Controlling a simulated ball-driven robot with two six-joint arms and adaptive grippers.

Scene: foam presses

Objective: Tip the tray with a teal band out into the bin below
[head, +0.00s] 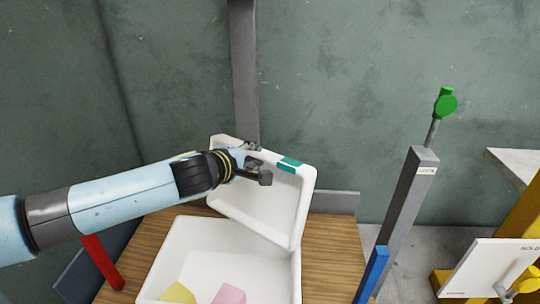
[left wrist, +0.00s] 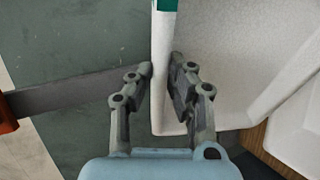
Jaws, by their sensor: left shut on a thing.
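The white tray with a teal band (head: 290,164) is tilted steeply, its open side facing me in the head view. In the left wrist view the tray's wall (left wrist: 162,60) runs between my fingers, with part of the teal band at the top edge. My left gripper (head: 262,172) is shut on the tray's rim; it also shows in the left wrist view (left wrist: 160,70). The tray's inside looks empty. The white bin (head: 190,245) stands below it, with a yellow block (head: 178,293) and a pink block (head: 229,295) inside. My right gripper is not in view.
The bin stands on a wooden surface (head: 335,245). A grey post (head: 244,70) rises behind the tray. To the right stand a grey post with a green-knobbed lever (head: 445,103), a blue post (head: 372,275) and a white panel (head: 485,268). A red post (head: 102,262) is at left.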

